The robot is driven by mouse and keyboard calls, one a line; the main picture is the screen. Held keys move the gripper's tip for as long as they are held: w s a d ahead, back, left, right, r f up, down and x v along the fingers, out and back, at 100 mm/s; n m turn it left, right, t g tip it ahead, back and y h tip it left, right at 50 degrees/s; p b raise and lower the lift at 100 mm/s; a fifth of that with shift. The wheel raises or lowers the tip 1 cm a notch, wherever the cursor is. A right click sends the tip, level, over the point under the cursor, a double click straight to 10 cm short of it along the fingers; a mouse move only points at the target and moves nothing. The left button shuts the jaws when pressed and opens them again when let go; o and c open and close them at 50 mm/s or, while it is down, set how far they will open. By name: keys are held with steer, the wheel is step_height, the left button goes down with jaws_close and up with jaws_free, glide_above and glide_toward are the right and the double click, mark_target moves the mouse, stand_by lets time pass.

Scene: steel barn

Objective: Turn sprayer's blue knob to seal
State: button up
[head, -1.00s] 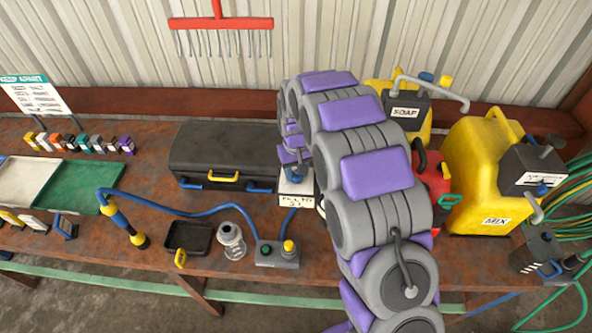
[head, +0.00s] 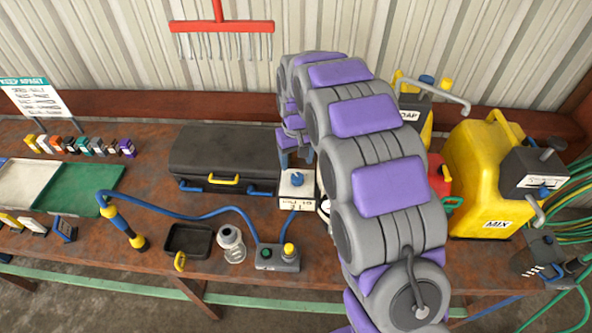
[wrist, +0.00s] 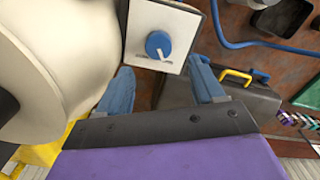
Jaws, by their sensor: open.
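The blue knob (head: 297,181) sits on a white-topped box with a lettered front label (head: 291,202), in the middle of the bench. In the wrist view the knob (wrist: 158,45) shows a pale pointer mark on the white panel (wrist: 140,18). My gripper (head: 294,160) is just behind and above the knob in the head view. In the wrist view my gripper (wrist: 163,70) has its two blue fingers apart, with nothing between them. The knob lies just beyond the fingertips, apparently not gripped. A cream rounded body (wrist: 60,60) fills the wrist view's left side; my arm mostly hides it in the head view.
A black case (head: 222,158) with blue and yellow handles stands close left of the knob box. A control box (head: 277,258) with green and yellow buttons and a blue hose is in front. Yellow containers (head: 475,175) stand right of my arm.

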mark_target(296, 175)
step_height(296, 175, up, 10)
steer(key=shift+r, duration=0.15)
stand_by(0.6)
steer(key=s+d+f+m+b, duration=0.1)
steer(key=s+d+f+b, duration=0.3)
steer(key=s, duration=0.9)
steer(key=s+d+f+m+g+b, duration=0.1)
steer(key=s+d+f+b, duration=0.4)
steer(key=s, duration=0.9)
steer(key=s+d+f+m+b, duration=0.2)
steer(key=s+d+f+b, duration=0.3)
steer(key=s, duration=0.8)
steer(key=shift+s+d+f+m+g, duration=0.3)
steer(key=shift+d+g, duration=0.1)
steer(key=shift+d, duration=0.7)
